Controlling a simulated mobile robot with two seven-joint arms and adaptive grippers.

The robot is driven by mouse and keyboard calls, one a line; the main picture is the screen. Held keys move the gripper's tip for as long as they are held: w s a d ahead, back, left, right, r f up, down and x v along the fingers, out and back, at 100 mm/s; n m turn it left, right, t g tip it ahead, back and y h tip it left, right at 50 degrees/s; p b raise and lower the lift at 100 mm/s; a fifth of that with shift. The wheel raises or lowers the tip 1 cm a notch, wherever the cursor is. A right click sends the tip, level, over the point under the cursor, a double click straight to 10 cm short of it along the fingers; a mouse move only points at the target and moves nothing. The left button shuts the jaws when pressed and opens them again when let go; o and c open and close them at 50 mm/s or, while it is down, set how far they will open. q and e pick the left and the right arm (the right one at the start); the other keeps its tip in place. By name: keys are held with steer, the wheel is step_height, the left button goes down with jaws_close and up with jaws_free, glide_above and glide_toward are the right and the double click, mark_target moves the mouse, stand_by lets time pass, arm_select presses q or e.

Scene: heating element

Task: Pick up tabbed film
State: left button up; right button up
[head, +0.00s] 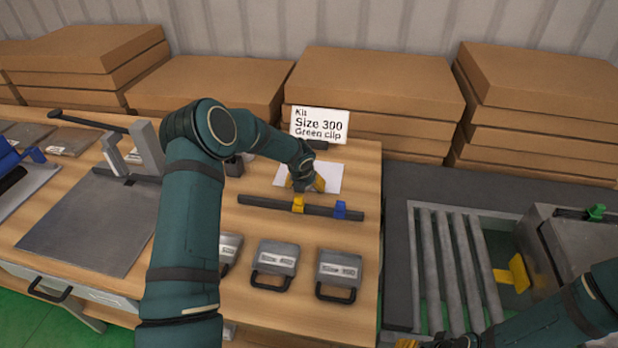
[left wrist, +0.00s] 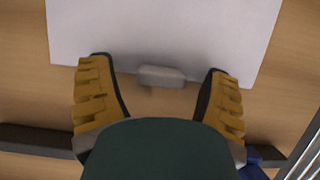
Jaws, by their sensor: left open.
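The tabbed film is a white sheet (head: 332,177) lying flat on the wooden bench, below the kit sign. In the left wrist view the sheet (left wrist: 165,35) fills the top, with a small grey tab (left wrist: 162,76) at its near edge. My left gripper (head: 305,184) is over the sheet's near-left part in the head view. In the left wrist view its yellow fingers (left wrist: 161,82) are open, one on each side of the tab, with gaps between. My right gripper (head: 436,344) shows only in part at the bottom edge of the head view; its jaws are unclear.
A dark bar (head: 270,205) with a yellow and a blue clip lies in front of the film. Grey handled plates marked Size 300 (head: 338,270) lie nearer. The sign (head: 319,124) stands behind, before cardboard boxes (head: 375,80). A roller conveyor (head: 445,255) is at right.

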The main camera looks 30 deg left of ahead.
arm_select(q)
steer(key=shift+f, duration=0.1)
steer(key=c, duration=1.2)
